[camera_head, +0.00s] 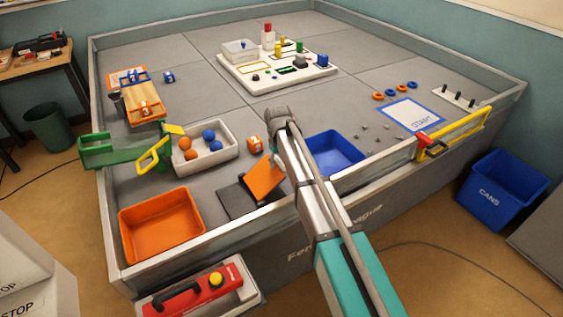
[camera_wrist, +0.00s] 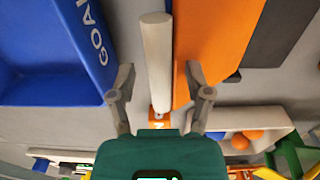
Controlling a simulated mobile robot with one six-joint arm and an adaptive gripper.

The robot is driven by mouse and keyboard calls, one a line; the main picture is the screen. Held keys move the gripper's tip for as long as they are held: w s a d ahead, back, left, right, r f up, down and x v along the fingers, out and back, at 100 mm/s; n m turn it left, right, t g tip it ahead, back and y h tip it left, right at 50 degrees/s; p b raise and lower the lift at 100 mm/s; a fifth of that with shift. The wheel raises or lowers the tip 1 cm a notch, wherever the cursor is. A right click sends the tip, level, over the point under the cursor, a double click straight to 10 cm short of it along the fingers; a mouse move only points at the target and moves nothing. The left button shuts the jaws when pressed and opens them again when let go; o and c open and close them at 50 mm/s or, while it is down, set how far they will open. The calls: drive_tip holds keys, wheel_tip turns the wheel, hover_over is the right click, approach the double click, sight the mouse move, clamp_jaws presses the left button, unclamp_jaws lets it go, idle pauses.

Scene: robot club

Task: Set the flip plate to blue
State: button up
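The flip plate (camera_head: 264,180) shows an orange face and stands tilted up from its dark base (camera_head: 236,201) near the front wall of the field. My gripper (camera_wrist: 159,78) is open, one finger on each side of the bar's near part. I cannot tell whether a finger touches the bar or plate. In the head view my arm hides most of the gripper.
A blue bin (camera_head: 334,153) stands right of the plate and an orange bin (camera_head: 162,225) left of it. A pale tray (camera_head: 205,165) with orange and blue balls and a small orange cube (camera_head: 255,144) are behind it. The front wall runs close by.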

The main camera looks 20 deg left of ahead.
clamp_jaws()
drive_tip(key=shift+d+r, duration=0.1)
drive_tip(key=shift+d, duration=0.3)
drive_tip(key=shift+a, duration=0.1)
drive_tip(key=shift+a+r, duration=0.1)
drive_tip(key=shift+a, duration=0.2)
